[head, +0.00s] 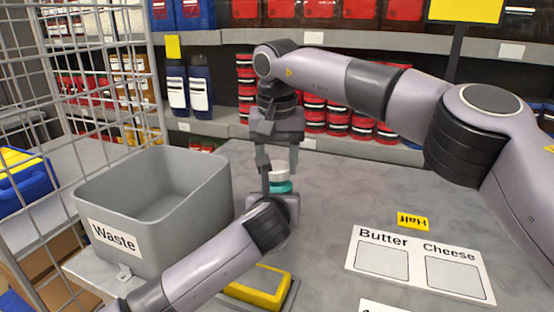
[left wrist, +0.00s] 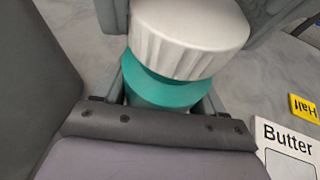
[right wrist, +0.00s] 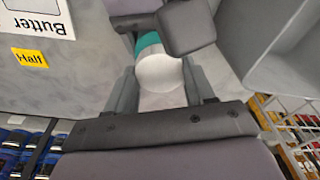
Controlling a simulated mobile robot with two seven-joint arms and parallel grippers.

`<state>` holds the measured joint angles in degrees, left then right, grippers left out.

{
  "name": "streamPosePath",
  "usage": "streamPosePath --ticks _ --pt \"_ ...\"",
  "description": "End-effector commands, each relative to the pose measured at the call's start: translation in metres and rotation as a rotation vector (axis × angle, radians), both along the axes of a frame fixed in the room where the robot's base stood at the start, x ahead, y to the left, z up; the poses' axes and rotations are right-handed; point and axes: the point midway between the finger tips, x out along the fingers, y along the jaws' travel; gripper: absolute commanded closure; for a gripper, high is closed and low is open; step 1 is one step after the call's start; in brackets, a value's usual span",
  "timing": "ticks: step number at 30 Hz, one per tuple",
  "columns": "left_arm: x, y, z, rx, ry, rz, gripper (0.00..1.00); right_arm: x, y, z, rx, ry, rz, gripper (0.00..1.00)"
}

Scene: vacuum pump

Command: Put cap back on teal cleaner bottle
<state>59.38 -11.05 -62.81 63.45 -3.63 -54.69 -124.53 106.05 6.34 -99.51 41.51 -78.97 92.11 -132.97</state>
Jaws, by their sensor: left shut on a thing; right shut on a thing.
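The teal cleaner bottle (head: 281,187) stands at the middle of the counter, mostly hidden behind my left arm. It also shows in the left wrist view (left wrist: 160,85), where my left gripper (left wrist: 165,100) is shut around it. The white ribbed cap (left wrist: 188,38) is on top of the teal bottle's neck and looks slightly tilted in that view. My right gripper (head: 279,165) comes down from above and is shut on the white cap (head: 278,174). In the right wrist view the cap (right wrist: 160,74) lies between the right fingers. Whether the threads are engaged is hidden.
A grey Waste bin (head: 150,205) stands left of the bottle, beside a wire rack (head: 100,80). A yellow item (head: 262,285) lies in front. A Butter and Cheese label board (head: 420,263) and a yellow Half tag (head: 413,222) lie right. Stocked shelves stand behind.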

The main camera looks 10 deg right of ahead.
Motion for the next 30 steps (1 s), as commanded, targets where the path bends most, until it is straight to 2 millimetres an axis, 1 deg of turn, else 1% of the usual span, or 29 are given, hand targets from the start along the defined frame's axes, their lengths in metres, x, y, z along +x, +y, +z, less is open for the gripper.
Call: streamPosePath --ticks 14,15,19,23,30 --pt "0.0000 0.0003 -0.0007 0.001 0.001 0.001 0.85 0.0000 -0.0002 -0.0101 0.001 0.001 0.000 0.79" --pt "0.0000 0.0003 -0.0007 0.001 0.001 0.001 1.00 0.0000 -0.0002 -0.0104 0.001 0.001 -0.001 0.79" --pt "0.0000 0.0003 -0.0007 0.001 0.001 0.001 1.00 0.0001 0.0002 -0.0101 0.000 0.001 -0.034 0.79" --pt "0.0000 0.0003 -0.0007 0.001 0.001 0.001 1.00 0.0002 0.0009 -0.0101 0.000 0.002 -0.183 0.79" --pt "0.0000 0.0003 -0.0008 0.001 0.002 0.001 1.00 0.0010 0.0020 -0.0106 0.000 0.001 -0.614 0.79"
